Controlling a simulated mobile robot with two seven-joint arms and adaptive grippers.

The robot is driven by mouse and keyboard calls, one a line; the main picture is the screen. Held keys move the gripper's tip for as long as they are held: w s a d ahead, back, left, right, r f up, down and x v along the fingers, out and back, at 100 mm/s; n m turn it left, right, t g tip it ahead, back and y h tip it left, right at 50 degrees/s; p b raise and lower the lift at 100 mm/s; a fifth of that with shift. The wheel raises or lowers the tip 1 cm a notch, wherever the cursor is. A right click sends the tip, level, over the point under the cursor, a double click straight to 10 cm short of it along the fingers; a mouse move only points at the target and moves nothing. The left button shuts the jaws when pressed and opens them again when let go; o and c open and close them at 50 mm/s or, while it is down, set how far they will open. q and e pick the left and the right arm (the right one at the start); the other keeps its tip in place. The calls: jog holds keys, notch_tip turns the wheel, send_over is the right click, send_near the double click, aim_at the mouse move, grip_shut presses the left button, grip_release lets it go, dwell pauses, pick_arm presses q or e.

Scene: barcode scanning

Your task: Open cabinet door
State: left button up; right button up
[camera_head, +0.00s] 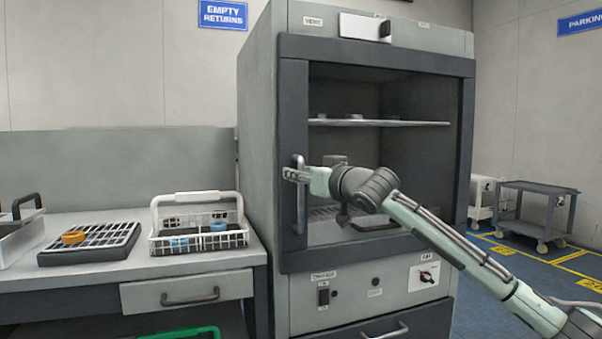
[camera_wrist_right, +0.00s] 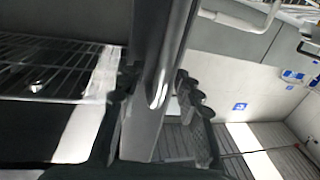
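The cabinet (camera_head: 258,150) is tall and grey, with a dark-framed door (camera_head: 375,54) whose window shows the shelves inside. The door looks closed. Its upright bar handle (camera_head: 300,212) is on the left side of the frame. My right gripper (camera_head: 296,174) is at the upper part of this handle. In the right wrist view the handle (camera_wrist_right: 165,75) runs down between dark fingers (camera_wrist_right: 190,100) that lie close against both sides, so the gripper looks shut on it. My right forearm crosses in front of the door window. My left gripper is not in view.
A workbench (camera_head: 200,262) stands left of the cabinet, carrying a white wire basket (camera_head: 198,240) and a dark rack (camera_head: 90,243) with an orange ring (camera_head: 73,237). Its side is close to the cabinet. A cart (camera_head: 535,212) stands at the far right, with open floor before it.

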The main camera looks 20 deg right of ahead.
grip_shut()
jog(key=shift+s, duration=0.15)
dwell(0.4)
